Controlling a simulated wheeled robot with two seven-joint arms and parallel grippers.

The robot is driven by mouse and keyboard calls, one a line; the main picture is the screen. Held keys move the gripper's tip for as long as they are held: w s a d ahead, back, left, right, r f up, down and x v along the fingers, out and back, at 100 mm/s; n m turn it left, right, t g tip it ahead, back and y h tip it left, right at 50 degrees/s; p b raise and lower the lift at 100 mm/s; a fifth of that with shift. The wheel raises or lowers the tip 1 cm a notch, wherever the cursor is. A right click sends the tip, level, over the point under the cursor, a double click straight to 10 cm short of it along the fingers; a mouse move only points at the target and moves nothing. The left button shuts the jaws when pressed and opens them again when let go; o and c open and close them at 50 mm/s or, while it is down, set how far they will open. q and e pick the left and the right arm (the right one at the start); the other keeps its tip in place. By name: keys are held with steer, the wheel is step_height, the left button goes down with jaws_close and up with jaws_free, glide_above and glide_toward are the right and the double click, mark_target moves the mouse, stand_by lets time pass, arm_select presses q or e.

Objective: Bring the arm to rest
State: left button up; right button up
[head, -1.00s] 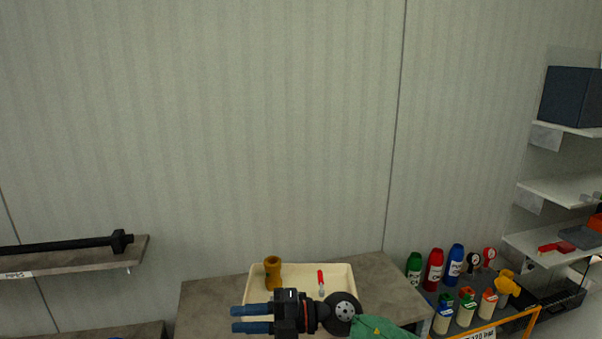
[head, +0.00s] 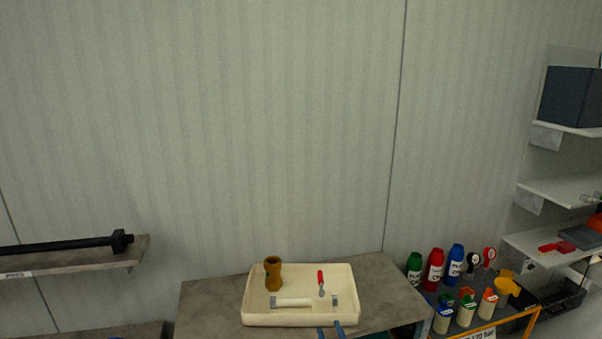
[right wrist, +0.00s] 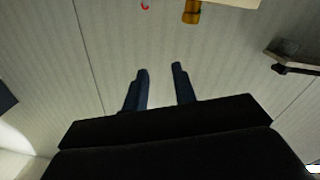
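My right gripper (head: 331,332) shows only as two blue fingertips at the bottom edge of the head view, just in front of the cream tray (head: 300,320). In the right wrist view its fingers (right wrist: 160,88) are apart with nothing between them, so it is open and empty. The rest of my right arm is out of the head view. My left gripper is in neither view.
The tray stands on a grey worktop (head: 210,300), holding a brass-brown fitting (head: 273,273), a red-handled tool (head: 321,283) and a pale bar with grey ends (head: 295,302). Coloured bottles (head: 433,269) stand to the right. A shelf with a black bar (head: 70,246) is left.

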steer(key=s+d+f+m+g+h, duration=0.1)
steer(key=s+d+f+g, duration=0.2)
steer(key=s+f, duration=0.15)
steer(key=s+d+f+m+g+h, duration=0.2)
steer(key=s+f, duration=0.1)
steer(key=f, duration=0.3)
steer(key=s+d+f+g, duration=0.1)
steer(key=s+f+g, duration=0.2)
steer(key=s, duration=0.5)
steer(key=s+d+f+g, duration=0.1)
steer(key=s+f+g, duration=0.3)
steer(key=s, duration=0.4)
steer(key=s+d+f+g+y, duration=0.1)
steer(key=s+d+f+g, duration=0.1)
steer(key=s+f+g, duration=0.2)
steer(key=s+f, duration=0.2)
steer(key=s, duration=0.1)
steer(key=shift+s+m, duration=0.4)
